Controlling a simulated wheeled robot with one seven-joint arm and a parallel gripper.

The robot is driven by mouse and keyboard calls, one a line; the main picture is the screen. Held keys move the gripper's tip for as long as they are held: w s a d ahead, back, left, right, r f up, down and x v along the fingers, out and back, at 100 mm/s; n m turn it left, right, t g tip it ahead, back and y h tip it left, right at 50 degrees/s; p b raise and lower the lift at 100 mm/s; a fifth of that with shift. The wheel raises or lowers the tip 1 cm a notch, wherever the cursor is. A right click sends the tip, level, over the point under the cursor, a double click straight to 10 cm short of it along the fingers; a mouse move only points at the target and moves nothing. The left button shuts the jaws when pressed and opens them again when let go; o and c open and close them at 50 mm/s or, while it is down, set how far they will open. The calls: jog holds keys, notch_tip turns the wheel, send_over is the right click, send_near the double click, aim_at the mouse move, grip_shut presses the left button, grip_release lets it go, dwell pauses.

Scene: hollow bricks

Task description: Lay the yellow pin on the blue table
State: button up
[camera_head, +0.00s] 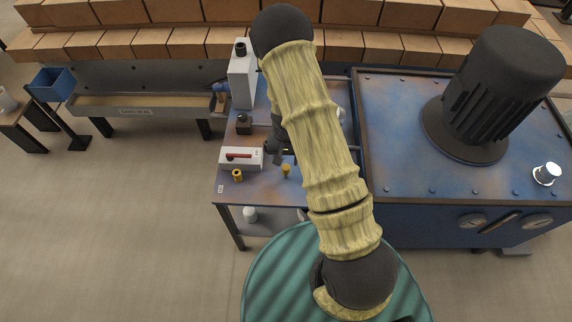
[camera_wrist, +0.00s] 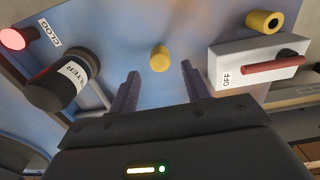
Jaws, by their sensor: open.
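The yellow pin (camera_head: 286,171) is on the blue table (camera_head: 262,192), near its front edge, and looks upright. In the wrist view the pin (camera_wrist: 158,58) shows a rounded yellow end, just beyond and between the fingertips. My gripper (camera_wrist: 160,84) is open and empty, with its two dark fingers apart and clear of the pin. In the head view my gripper (camera_head: 279,156) is beside the pin, partly hidden by my arm.
A yellow ring with a dark hole (camera_head: 237,175) stands left of the pin. Behind it is a white box with a red handle (camera_head: 241,158), marked OFF. A dark FILTER cylinder (camera_wrist: 63,82) and a red lamp (camera_wrist: 14,39) are at the wrist view's left.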

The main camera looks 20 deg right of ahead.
notch_tip(320, 180, up, 7)
dwell(0.3)
jog(key=shift+r, duration=0.15)
dwell(0.3)
notch_tip(320, 180, up, 12)
jog(key=f+n+t, duration=0.1)
jog(key=n, duration=0.1)
send_over(286, 167)
jog(key=s, duration=0.6)
jog(key=s+r+n+t, duration=0.1)
jog(key=s+r, duration=0.6)
jog(key=shift+s+r+n+t, duration=0.25)
jog(key=shift+s+n+t, duration=0.05)
jog(key=shift+s, duration=0.1)
jog(key=shift+d, duration=0.1)
jog(key=shift+c, duration=0.2)
